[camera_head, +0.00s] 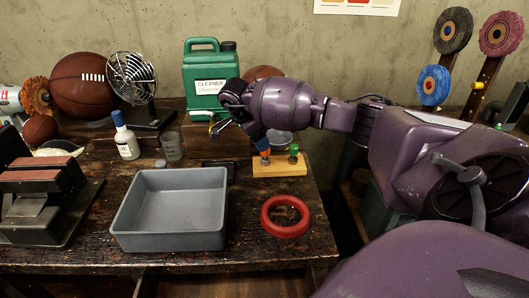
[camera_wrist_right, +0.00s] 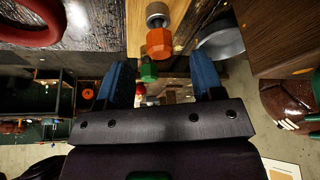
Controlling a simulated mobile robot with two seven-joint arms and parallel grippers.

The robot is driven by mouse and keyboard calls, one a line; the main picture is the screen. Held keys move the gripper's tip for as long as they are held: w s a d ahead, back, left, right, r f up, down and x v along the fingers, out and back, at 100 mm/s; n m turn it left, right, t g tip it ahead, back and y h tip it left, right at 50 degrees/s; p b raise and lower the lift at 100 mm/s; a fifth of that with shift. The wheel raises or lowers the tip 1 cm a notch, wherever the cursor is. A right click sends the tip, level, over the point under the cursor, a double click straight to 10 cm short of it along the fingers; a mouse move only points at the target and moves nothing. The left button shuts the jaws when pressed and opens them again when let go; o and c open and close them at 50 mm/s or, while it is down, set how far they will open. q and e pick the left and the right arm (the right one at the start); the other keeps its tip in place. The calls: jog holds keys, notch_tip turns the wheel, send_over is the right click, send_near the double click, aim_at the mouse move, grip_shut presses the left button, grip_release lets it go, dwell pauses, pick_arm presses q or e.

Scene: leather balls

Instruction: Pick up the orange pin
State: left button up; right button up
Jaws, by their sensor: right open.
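The orange pin (camera_head: 265,158) stands in the left part of a small wooden block (camera_head: 281,168) on the workbench, beside a green pin (camera_head: 293,153). My right gripper (camera_head: 240,134) is above and behind the block's left side, open and empty. One blue finger partly covers the orange pin's top. In the right wrist view, the orange pin (camera_wrist_right: 159,42) shows just beyond the gap between the two blue fingers (camera_wrist_right: 160,65), and the green pin (camera_wrist_right: 148,72) shows between them. I cannot tell whether a finger touches the orange pin. My left gripper is not in view.
A grey tray (camera_head: 172,246) stands at the front left of the block, and a red ring (camera_head: 285,231) lies in front. A green cleaner jug (camera_head: 208,72) stands behind. A white bottle (camera_head: 126,141) and grey cup (camera_head: 172,147) are left. A metal dish (camera_head: 280,138) is close behind the block.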

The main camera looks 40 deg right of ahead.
aim_at(265, 155)
jog(key=shift+x, duration=3.05)
jog(key=c, duration=1)
